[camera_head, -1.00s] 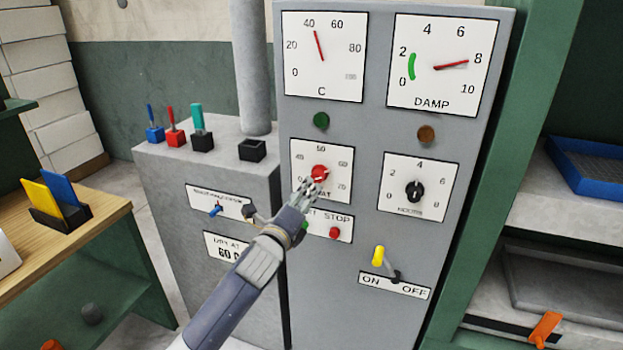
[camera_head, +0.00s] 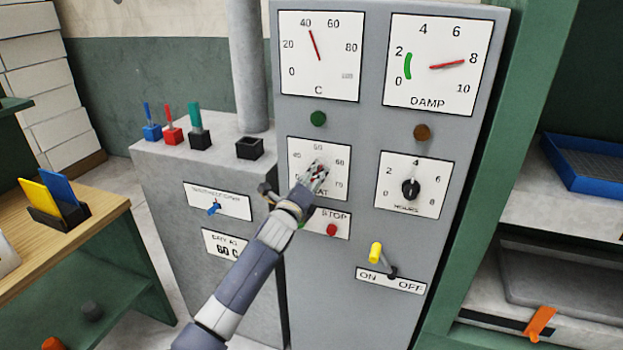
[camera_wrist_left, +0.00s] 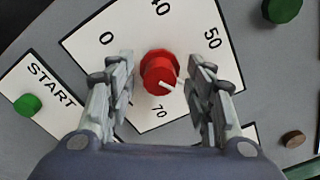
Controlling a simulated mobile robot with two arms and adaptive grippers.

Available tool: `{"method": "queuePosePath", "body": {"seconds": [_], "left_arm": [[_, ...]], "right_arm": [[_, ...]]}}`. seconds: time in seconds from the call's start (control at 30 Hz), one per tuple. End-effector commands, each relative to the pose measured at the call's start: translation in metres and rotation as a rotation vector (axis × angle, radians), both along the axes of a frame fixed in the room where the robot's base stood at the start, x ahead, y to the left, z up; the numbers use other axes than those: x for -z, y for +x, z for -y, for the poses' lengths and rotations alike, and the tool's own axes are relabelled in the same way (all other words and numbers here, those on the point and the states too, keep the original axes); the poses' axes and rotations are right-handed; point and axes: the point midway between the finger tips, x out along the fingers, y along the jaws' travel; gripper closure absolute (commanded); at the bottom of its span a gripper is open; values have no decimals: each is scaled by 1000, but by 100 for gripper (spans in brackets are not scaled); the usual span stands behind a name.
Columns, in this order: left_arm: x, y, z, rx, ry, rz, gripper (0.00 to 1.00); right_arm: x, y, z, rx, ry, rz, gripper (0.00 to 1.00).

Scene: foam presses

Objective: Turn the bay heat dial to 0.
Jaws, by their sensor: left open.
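The heat dial is a red knob (camera_wrist_left: 158,72) on a white plate (camera_head: 341,147) marked with numbers, on the grey cabinet's front. In the left wrist view, its white pointer slants down and right, away from the 0 and towards the side between 50 and 70. The mark there is hidden behind a finger. My left gripper (camera_wrist_left: 164,85) is open, with one finger on each side of the knob. A gap shows beside each finger, so it does not grip the knob. In the head view the left gripper (camera_head: 317,174) covers most of the knob.
Below the dial are a START label, mostly hidden, and a red STOP button (camera_head: 331,230). An hours dial (camera_head: 410,188) sits to the right, with a yellow switch (camera_head: 376,253) below it. A green lamp (camera_head: 318,119) is just above.

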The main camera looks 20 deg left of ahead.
Motion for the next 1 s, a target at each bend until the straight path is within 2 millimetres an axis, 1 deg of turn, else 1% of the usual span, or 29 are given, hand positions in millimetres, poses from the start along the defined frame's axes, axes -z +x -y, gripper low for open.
{"method": "queuePosePath", "body": {"seconds": [0.03, 0.07, 0.1, 0.17, 0.2, 0.23, 0.47, 0.67, 0.87, 1.0], "left_arm": [[0, 0, 0, 0, 0, 0, 54], [0, 0, 0, 0, 0, 0, 61], [0, 0, 0, 0, 0, 0, 70], [0, 0, 0, -1, 0, -1, 84], [0, 0, 0, -1, 0, -1, 93], [0, 0, 0, -1, 0, -1, 96], [0, 0, 0, -1, -7, -1, 96], [0, 0, -1, -1, -62, -3, 96], [0, 0, -1, -1, -192, -7, 96], [1, 0, -1, -2, -318, -12, 96]], "right_arm": [[0, 0, 0, 0, 0, 0, 60], [0, 0, 0, 0, 0, 0, 60], [0, 0, 0, 0, 0, 0, 60], [0, 0, 0, 0, 0, 0, 60], [0, 0, 0, 0, 0, 0, 60], [0, 0, 0, 0, 0, 0, 60], [0, 0, 0, 0, 0, 0, 60], [-1, 0, 0, 0, 0, 1, 60], [-2, 0, 0, -1, 0, 1, 60], [-3, 0, 0, -1, 0, 0, 60]]}}
